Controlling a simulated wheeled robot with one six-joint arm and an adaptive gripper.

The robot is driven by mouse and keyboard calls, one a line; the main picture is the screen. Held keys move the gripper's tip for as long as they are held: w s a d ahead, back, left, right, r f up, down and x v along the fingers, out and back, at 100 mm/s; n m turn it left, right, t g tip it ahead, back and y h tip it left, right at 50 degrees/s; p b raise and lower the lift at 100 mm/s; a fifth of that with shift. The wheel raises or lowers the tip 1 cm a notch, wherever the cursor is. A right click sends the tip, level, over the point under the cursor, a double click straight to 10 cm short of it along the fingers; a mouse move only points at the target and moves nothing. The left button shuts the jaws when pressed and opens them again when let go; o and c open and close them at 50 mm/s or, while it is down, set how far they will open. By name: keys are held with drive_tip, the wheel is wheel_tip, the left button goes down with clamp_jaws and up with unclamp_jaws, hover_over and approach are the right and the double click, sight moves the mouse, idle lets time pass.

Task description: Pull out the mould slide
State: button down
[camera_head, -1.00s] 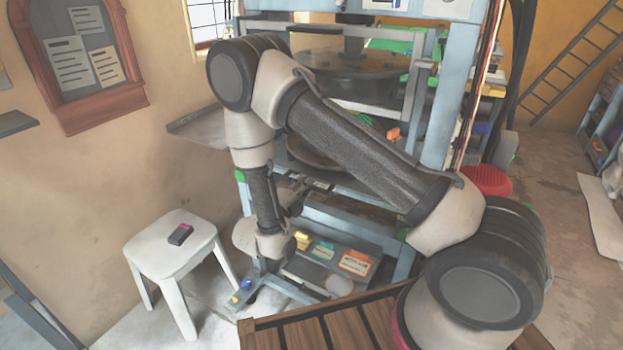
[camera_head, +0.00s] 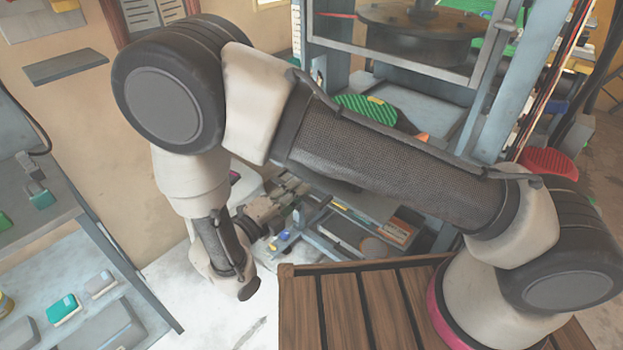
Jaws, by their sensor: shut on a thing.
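My gripper (camera_head: 292,194) shows left of the press, below my forearm. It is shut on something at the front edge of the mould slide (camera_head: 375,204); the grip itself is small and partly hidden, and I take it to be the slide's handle. The slide is a grey plate, mostly hidden behind my forearm. A dark round mould on it shows only at its edges. A green ribbed piece (camera_head: 365,106) shows above my forearm at the mould's far side. The press (camera_head: 415,38) has a dark round upper block behind a clear guard frame. A bare grey bed (camera_head: 440,112) shows below that block.
A slatted wooden table (camera_head: 370,310) stands in front, by my arm's base. A shelf (camera_head: 75,285) with small boxes is at lower left. A red stool (camera_head: 548,162) stands right of the press. A low rack (camera_head: 385,232) lies under the slide. Pale floor shows between shelf and table.

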drive_tip(key=shift+v, duration=1.4)
drive_tip(key=c, duration=1.8)
unclamp_jaws()
drive_tip(key=shift+o, duration=0.2)
drive_tip(key=v, duration=1.2)
